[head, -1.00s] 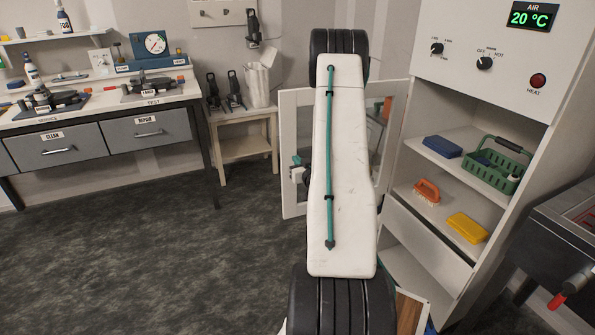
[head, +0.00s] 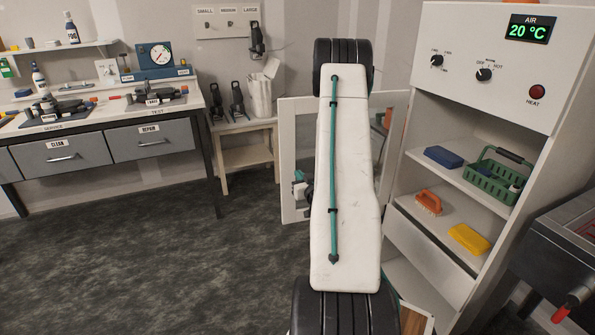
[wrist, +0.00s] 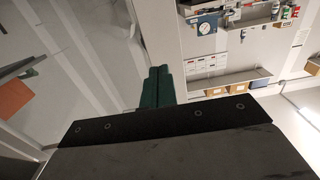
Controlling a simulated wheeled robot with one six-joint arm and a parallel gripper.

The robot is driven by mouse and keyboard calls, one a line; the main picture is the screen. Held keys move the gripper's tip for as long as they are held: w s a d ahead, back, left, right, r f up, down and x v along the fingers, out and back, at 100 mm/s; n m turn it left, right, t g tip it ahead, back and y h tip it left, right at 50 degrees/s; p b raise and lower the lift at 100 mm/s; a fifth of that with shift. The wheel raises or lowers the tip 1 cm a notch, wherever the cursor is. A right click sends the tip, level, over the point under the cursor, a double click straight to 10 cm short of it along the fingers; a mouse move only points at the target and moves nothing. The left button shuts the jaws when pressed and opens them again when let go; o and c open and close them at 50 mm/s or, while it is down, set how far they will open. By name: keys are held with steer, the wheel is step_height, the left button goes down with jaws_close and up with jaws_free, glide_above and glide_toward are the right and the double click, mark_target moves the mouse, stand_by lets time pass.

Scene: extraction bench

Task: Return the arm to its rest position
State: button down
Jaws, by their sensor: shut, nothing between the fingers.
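My arm stands upright in the middle of the head view, a white link with a green cable between black joints. My gripper shows in the wrist view as two dark green fingers (wrist: 157,88) lying together, shut with nothing held. In the head view only a small part of the wrist end shows at the left side of the arm link; the rest is hidden behind the link.
A white cabinet (head: 470,70) with an open door (head: 297,130) stands right, holding a green basket (head: 492,182), an orange brush (head: 428,201) and a yellow sponge (head: 468,238). A workbench (head: 95,110) stands left. Floor at left is clear.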

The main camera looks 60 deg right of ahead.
steer(key=a+v, duration=0.1)
steer(key=v, duration=0.6)
steer(key=shift+a, duration=0.1)
step_height(320, 180, down, 9)
steer(key=s+g+y, duration=0.2)
steer(key=s+g, duration=0.1)
steer(key=g, duration=0.2)
steer(key=s+a+g+y, duration=0.2)
steer(key=a+g+y, duration=0.1)
steer(key=a+g, duration=0.2)
steer(key=s+a+r+n+g+y, duration=0.1)
steer(key=s+a+r+n, duration=0.1)
steer(key=a+r, duration=0.9)
steer(key=s+a+r+n+g+y, duration=0.1)
steer(key=s+a+r, duration=0.3)
steer(key=a+r, duration=0.7)
steer(key=s+a+r+n+g+y, duration=0.1)
steer(key=s+a+r+n+y, duration=0.2)
steer(key=a+r, duration=0.8)
steer(key=a, duration=0.7)
steer(key=shift+r+n+g, duration=0.15)
steer(key=shift+n+g, duration=0.15)
steer(key=shift+n, duration=0.1)
